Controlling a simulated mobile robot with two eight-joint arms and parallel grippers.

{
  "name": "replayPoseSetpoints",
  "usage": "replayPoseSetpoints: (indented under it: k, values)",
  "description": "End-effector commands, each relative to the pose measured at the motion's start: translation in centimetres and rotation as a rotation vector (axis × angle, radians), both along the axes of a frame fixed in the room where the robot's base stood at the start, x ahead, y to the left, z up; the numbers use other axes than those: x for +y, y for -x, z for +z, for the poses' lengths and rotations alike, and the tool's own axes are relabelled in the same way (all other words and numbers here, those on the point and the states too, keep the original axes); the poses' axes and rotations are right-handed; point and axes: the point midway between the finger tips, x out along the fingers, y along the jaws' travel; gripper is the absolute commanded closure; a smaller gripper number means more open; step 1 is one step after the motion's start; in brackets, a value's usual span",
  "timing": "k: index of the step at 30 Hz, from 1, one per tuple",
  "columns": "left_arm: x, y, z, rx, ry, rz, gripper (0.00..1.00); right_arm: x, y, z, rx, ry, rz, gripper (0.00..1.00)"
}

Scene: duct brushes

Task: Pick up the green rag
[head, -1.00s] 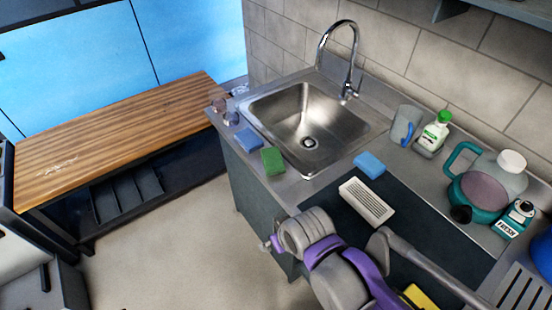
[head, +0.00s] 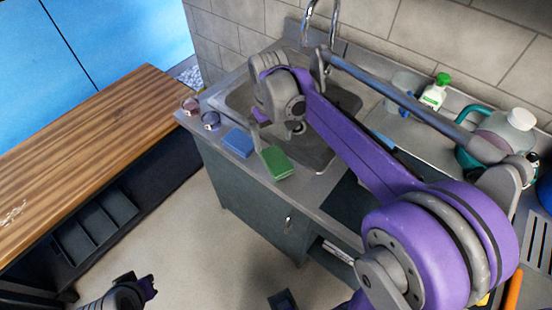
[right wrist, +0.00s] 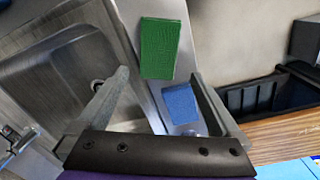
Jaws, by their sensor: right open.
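The green rag (head: 277,162) lies flat on the steel counter's front edge, in front of the sink. It also shows in the right wrist view (right wrist: 160,48), top centre. My right gripper (right wrist: 158,78) is open and empty above the counter. In the right wrist view, the green rag lies mostly beyond the fingertips, and a blue cloth (right wrist: 180,103) lies between the fingers. In the head view the right gripper's fingers are close beside the green rag; contact cannot be told. A dark part of my left arm's end (head: 120,294) shows at bottom left; its jaws are unclear.
The sink (head: 335,155) is behind the rag, partly hidden by my right arm. Small cups (head: 210,120) stand left of the blue cloth. A green-capped bottle (head: 434,93) and a teal jug (head: 505,135) stand at right. A wooden bench (head: 90,140) is at left.

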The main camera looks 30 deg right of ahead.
Motion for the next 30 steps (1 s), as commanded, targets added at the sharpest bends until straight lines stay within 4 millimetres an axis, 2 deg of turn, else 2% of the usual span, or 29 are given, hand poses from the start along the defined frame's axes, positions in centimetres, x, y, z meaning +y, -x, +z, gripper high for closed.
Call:
replayPoseSetpoints:
  k: [3, 11, 18, 22, 28, 30]
  values:
    - [0.0, 0.1, -0.3, 0.001, 0.000, 0.000, 1.00, -0.1, 0.0, -2.0, 0.000, 0.000, 0.000, 0.00]
    - [0.0, 0.1, -0.3, 0.002, 0.000, 0.000, 1.00, -0.2, 0.1, -4.1, -0.001, 0.000, 0.000, 0.00]
    - [0.0, 0.1, -0.4, 0.002, 0.000, 0.000, 1.00, -0.5, 0.3, -7.7, -0.001, 0.000, 0.001, 0.00]
    - [0.0, 0.1, -0.5, 0.002, 0.000, 0.000, 1.00, -0.5, 0.3, -8.4, -0.002, 0.000, 0.001, 0.00]
    - [0.0, 0.1, -0.5, 0.002, 0.000, 0.000, 1.00, -0.5, 0.3, -8.4, -0.002, 0.000, 0.000, 0.00]
    - [0.0, 0.1, -0.5, 0.002, 0.000, 0.000, 1.00, -0.5, 0.3, -8.4, -0.002, 0.000, 0.000, 0.11]
